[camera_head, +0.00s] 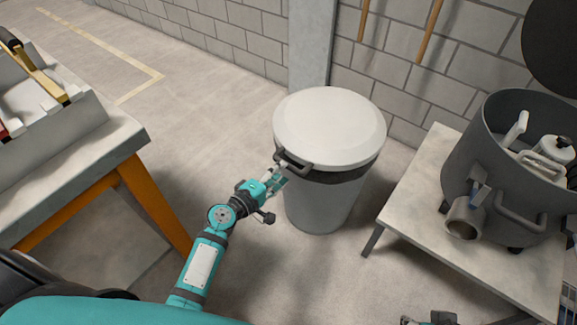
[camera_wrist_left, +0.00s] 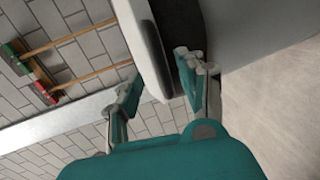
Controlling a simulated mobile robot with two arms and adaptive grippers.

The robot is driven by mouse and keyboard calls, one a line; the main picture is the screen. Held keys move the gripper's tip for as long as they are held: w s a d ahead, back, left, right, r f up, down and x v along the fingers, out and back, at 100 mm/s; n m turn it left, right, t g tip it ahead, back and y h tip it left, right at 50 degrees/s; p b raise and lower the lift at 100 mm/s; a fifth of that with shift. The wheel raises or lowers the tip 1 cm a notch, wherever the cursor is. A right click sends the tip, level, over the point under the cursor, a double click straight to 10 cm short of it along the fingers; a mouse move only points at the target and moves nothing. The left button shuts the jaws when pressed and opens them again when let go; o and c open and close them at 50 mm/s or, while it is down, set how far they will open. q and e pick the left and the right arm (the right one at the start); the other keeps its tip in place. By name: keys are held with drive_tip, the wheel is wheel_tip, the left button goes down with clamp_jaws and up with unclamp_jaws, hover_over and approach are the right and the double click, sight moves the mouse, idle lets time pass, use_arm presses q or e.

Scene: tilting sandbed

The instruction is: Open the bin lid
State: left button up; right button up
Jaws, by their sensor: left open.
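The bin (camera_head: 322,207) is a grey cylinder standing on the floor in the middle of the head view. Its round white lid (camera_head: 328,122) is closed and lies level on top. A dark handle (camera_head: 294,163) sticks out from the lid's near left edge. My left gripper (camera_head: 277,177) is open at this handle. In the left wrist view its two fingers (camera_wrist_left: 158,82) stand apart on either side of the lid's edge (camera_wrist_left: 140,45); I cannot tell whether they touch it. What looks like part of my right gripper (camera_head: 432,319) shows at the bottom edge, mostly cut off.
A table (camera_head: 560,255) with a large grey pot (camera_head: 470,150) stands right of the bin. A workbench (camera_head: 125,140) with orange legs stands at the left. A block wall (camera_head: 400,85) and a pillar (camera_head: 311,45) are behind the bin. Floor left of the bin is clear.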

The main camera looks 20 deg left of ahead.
sight(289, 164)
use_arm(q)
drive_tip(key=x, duration=0.4)
drive_tip(key=shift+w+d+f+b, duration=0.1)
drive_tip(key=shift+w+f+b, duration=0.05)
drive_tip(key=shift+w+b, duration=0.2)
clamp_jaws()
idle(0.5)
